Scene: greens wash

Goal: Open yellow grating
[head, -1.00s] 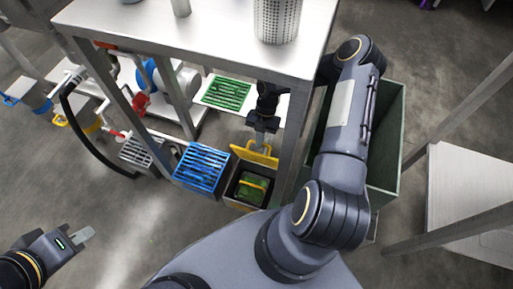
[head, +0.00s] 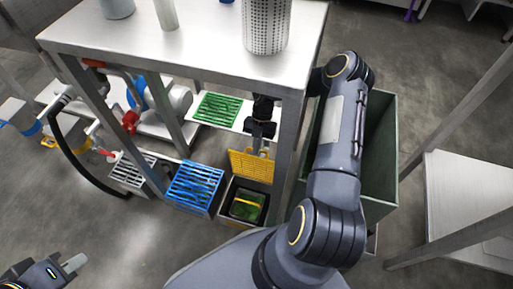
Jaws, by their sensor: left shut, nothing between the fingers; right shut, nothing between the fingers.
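The yellow grating (head: 251,166) stands raised, close to upright, at the far edge of a dark box (head: 231,213). The box top is open, and something green (head: 245,208) with a yellow bar shows inside. My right gripper (head: 264,152) is shut and empty under the table, at the upper right part of the grating. It looks to touch or nearly touch the grating; I cannot tell which. My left gripper (head: 74,264) is shut and empty, low at the left, far from the box.
A blue grating (head: 194,187) and a grey grating (head: 133,170) sit left of the box. A green grating (head: 217,108) lies behind on a white shelf. A steel table (head: 190,40) with legs stands above. A green bin (head: 382,150) is at right.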

